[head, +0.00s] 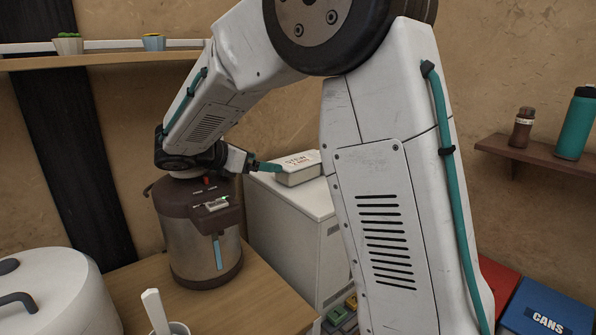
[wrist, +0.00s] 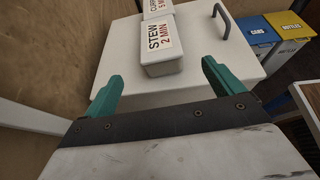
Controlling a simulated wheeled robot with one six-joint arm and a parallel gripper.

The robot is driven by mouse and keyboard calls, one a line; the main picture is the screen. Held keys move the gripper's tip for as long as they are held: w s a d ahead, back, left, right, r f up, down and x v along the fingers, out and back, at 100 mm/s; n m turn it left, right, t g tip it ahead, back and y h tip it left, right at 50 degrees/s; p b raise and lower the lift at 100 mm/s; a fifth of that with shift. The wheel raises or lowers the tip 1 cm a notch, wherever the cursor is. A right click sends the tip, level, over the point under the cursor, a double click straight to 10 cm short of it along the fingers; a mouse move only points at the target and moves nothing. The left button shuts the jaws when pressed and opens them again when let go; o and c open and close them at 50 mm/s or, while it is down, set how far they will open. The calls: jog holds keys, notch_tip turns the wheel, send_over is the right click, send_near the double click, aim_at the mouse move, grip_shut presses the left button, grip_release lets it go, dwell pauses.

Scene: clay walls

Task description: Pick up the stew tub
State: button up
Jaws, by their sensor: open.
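The stew tub (wrist: 162,62) is a white box with a label reading "STEW 2 MIN" in red and black. It rests on top of a white cabinet (wrist: 110,68), and in the head view the tub (head: 299,178) shows near the cabinet's back. My gripper (wrist: 160,74) is open, its two teal fingers spread wider than the tub and pointing at its near end. In the head view my gripper (head: 268,166) is just left of the tub; contact cannot be told.
A second labelled white tub (wrist: 158,9) stands directly behind the stew tub. The cabinet has a dark handle (wrist: 221,20). A brown and steel urn (head: 196,248) stands on the wooden table (head: 245,300) below my wrist. A blue bin (wrist: 258,31) and yellow bin (wrist: 289,26) are beyond.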

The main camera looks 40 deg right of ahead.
aim_at(285, 165)
jog(key=x, duration=0.7)
jog(key=shift+d+f, duration=0.15)
jog(key=shift+d, duration=0.1)
jog(key=c, duration=1.3)
